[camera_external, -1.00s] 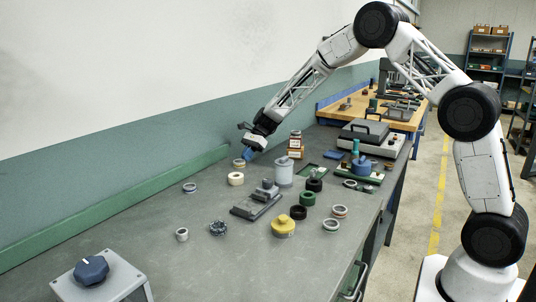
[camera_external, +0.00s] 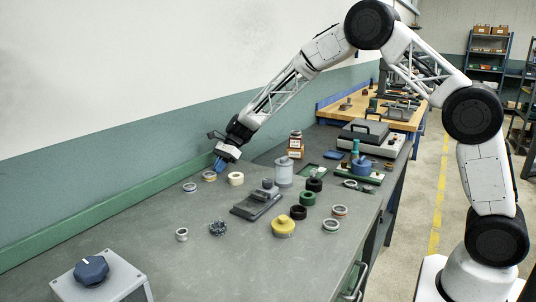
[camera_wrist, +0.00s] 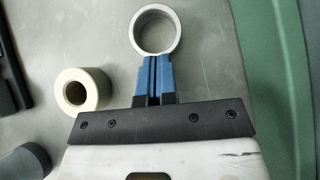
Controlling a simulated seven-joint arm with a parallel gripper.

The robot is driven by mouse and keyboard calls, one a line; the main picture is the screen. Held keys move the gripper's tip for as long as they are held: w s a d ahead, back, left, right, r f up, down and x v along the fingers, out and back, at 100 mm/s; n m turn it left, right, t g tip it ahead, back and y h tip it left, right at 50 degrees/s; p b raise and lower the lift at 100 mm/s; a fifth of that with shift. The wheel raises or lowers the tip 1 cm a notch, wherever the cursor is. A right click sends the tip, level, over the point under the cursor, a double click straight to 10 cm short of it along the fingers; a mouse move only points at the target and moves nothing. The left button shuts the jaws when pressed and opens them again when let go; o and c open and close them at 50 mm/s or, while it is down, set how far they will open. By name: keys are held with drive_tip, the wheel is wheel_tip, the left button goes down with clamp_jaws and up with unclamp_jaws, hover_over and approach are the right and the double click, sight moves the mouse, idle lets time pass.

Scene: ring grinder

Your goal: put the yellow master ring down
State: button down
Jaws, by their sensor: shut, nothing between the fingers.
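My gripper (camera_external: 219,164) is shut and empty, low over the far left of the bench; its blue fingers also show in the wrist view (camera_wrist: 155,60). Right at the fingertips, a ring with a pale metal rim (camera_wrist: 134,30) lies flat on the bench. In the external view this ring (camera_external: 210,180) has a tan-yellow side. The fingertips are at its edge, not around it; I cannot tell whether they touch. A cream, thick-walled ring (camera_external: 236,183) lies apart to the right, and on the left in the wrist view (camera_wrist: 96,91). A bright yellow knobbed disc (camera_external: 283,230) stands near the front.
Another metal ring (camera_external: 190,191) lies just left of the gripper. A green rail (camera_external: 110,215) runs along the wall side. A grey canister (camera_external: 285,177) and a dark grey block fixture (camera_external: 250,210) stand to the right.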

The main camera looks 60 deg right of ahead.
sight(228, 171)
drive_tip(key=shift+d+f, duration=0.15)
drive_tip(key=shift+s+d, duration=0.15)
drive_tip(key=shift+d, duration=0.4)
drive_tip(key=d, duration=0.3)
drive_tip(key=shift+s+r, duration=0.2)
drive_tip(key=shift+r, duration=0.1)
drive_tip(key=v, duration=0.9)
drive_tip(key=shift+d+r, duration=0.2)
